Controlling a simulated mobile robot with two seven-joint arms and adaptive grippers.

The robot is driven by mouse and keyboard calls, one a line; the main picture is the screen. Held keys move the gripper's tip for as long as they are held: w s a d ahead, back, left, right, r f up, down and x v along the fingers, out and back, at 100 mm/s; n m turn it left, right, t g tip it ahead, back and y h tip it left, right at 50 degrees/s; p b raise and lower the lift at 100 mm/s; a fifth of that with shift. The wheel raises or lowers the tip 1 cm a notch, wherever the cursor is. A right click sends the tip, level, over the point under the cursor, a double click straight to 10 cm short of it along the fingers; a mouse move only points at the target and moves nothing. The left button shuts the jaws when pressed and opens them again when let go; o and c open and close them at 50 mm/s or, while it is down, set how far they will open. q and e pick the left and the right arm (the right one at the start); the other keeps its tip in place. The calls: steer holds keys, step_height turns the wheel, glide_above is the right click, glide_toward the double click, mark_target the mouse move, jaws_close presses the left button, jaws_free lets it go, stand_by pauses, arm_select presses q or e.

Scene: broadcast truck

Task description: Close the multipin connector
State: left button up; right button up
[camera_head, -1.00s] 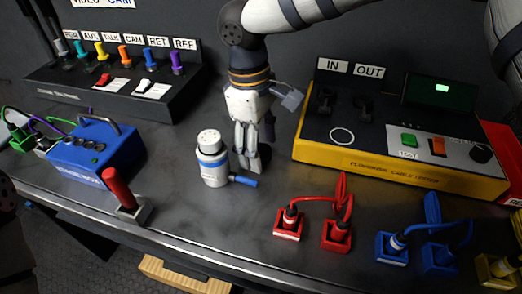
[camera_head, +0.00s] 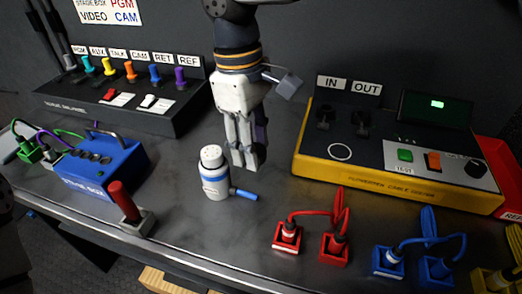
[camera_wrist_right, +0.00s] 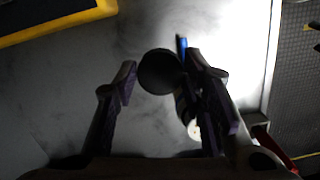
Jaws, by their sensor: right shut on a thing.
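The multipin connector (camera_head: 214,178) is a white upright cylinder with a blue band. It stands on the bench with its pinned top face up. Its blue lever (camera_head: 245,194) sticks out low to the right. My right gripper (camera_head: 244,160) is just right of and behind it, fingers pointing down. In the right wrist view, a dark round piece (camera_wrist_right: 158,72) is between the fingers of my right gripper (camera_wrist_right: 160,80), and the gripper is shut on it. There the right finger hides most of the connector; the lever (camera_wrist_right: 182,46) shows beyond. My left gripper is not in view.
A yellow-edged cable tester (camera_head: 400,180) stands to the right. Red plugs (camera_head: 288,236) and blue plugs (camera_head: 388,260) are in front. A blue stage box (camera_head: 100,165) and a red-handled lever (camera_head: 124,203) are on the left. Bare bench lies around the connector.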

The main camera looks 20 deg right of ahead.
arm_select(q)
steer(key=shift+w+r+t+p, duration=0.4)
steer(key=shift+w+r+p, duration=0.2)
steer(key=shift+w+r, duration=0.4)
arm_select(e)
steer(key=s+a+r, duration=0.5)
steer(key=s+a, duration=0.1)
steer(key=s, duration=0.2)
steer(key=shift+s+r, duration=0.15)
steer(key=shift+r, duration=0.2)
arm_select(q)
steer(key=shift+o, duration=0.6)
arm_select(e)
steer(key=shift+a, duration=0.1)
